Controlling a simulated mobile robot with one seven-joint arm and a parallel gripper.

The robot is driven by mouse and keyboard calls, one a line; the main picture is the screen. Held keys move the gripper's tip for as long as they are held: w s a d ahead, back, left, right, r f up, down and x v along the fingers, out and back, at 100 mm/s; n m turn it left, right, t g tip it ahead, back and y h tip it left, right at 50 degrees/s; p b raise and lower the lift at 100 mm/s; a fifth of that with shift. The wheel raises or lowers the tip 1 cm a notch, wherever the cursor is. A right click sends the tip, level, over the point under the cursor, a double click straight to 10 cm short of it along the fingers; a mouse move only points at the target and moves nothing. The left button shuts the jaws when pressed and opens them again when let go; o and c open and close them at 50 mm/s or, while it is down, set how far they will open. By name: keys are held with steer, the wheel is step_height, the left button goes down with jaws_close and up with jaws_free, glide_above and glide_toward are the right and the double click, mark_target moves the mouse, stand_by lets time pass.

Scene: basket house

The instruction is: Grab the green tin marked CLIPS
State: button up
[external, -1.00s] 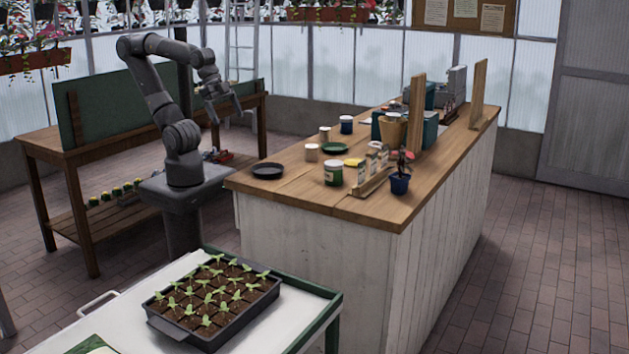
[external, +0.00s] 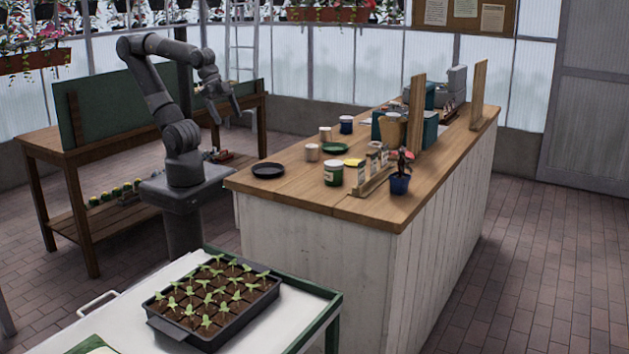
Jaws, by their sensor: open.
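A green tin (external: 333,176) with a white lid and a pale band stands upright on the wooden counter (external: 290,187), near its front. Any lettering on it is too small to read, so I cannot tell whether it says CLIPS. My gripper (external: 227,113) is open and empty, in the air left of the counter. It is well apart from the green tin and points downward.
A pink tin (external: 311,152), a beige tin (external: 325,134) and a blue tin (external: 346,125) stand farther back.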

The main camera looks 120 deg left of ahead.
steer(key=shift+w, duration=0.1)
steer(key=g, duration=0.2)
glide_above(333, 163)
steer(key=s, duration=0.3)
steer(key=shift+n, duration=0.4)
steer(key=f, duration=0.7)
steer(key=shift+w+f, duration=0.25)
steer(key=shift+f, duration=0.15)
steer(key=x, duration=0.5)
steer(key=shift+w+a+f, duration=0.1)
steer(key=shift+f, duration=0.1)
steer(key=shift+s+a+x, duration=0.1)
steer(key=shift+x, duration=1.3)
steer(key=shift+s+a+x, duration=0.1)
steer(key=shift+s+x, duration=0.05)
steer(key=shift+x, duration=1.25)
steer(key=c, duration=1.1)
steer(key=shift+r, duration=0.1)
